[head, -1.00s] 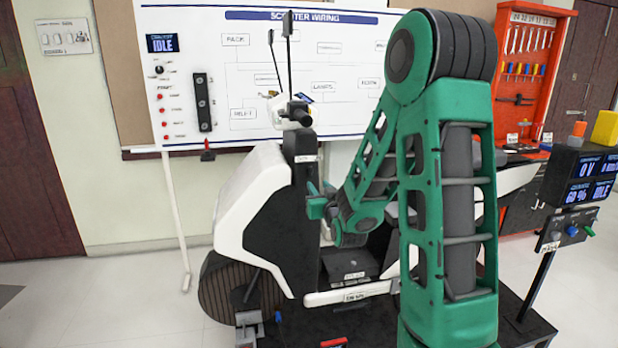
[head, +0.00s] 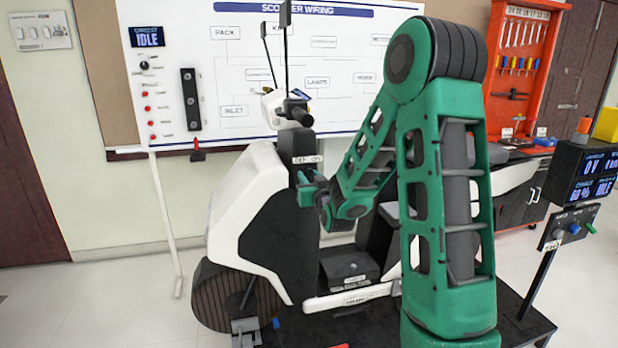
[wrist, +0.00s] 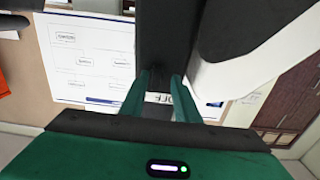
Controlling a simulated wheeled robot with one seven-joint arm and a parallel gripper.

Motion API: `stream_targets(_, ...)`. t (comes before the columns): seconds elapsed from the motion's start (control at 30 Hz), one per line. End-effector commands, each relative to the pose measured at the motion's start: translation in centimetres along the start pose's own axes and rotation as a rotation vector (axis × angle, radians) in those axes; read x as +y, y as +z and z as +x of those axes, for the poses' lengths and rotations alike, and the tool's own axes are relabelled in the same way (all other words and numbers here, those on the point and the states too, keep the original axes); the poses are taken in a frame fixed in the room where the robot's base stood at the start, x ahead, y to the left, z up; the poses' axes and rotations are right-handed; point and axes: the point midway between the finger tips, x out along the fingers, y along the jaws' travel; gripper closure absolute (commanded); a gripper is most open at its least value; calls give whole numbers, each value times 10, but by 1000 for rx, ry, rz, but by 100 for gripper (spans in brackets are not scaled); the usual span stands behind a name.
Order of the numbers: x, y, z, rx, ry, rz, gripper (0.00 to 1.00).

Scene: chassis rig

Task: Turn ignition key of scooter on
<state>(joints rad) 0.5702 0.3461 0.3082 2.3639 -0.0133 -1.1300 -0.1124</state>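The white and black scooter (head: 245,205) stands upright on a dark platform. Its dark front column (head: 298,142) carries a small white label (head: 307,160). My gripper (head: 307,183) is at the column, just below that label. In the wrist view, my two green fingers (wrist: 160,78) point at the dark column (wrist: 165,40) and stand apart, with a gap between them. A white label reading "OFF" (wrist: 158,98) shows partly between the fingers. A small dark shape lies near the fingertips; I cannot tell whether it is the ignition key or whether the fingers touch it.
A wiring board (head: 330,70) stands behind the scooter; its display (head: 148,37) reads IDLE. A white body panel (wrist: 235,60) is close to the right of my fingers in the wrist view. A readout panel (head: 590,180) stands at the right. Floor at the left is clear.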

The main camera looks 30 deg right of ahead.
Motion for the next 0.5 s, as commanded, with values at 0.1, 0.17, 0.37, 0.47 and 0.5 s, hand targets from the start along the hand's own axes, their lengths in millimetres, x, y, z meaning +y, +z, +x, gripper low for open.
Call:
stream_targets(0.1, 5, -4, 5, 9, 6, 1, 70)
stream_targets(0.17, 7, -4, 5, 10, 8, 1, 70)
stream_targets(0.37, 8, -4, 6, 10, 10, 0, 100)
stream_targets(0.47, 8, -3, 7, 9, 10, 0, 100)
stream_targets(0.5, 8, -3, 7, 9, 9, 0, 100)
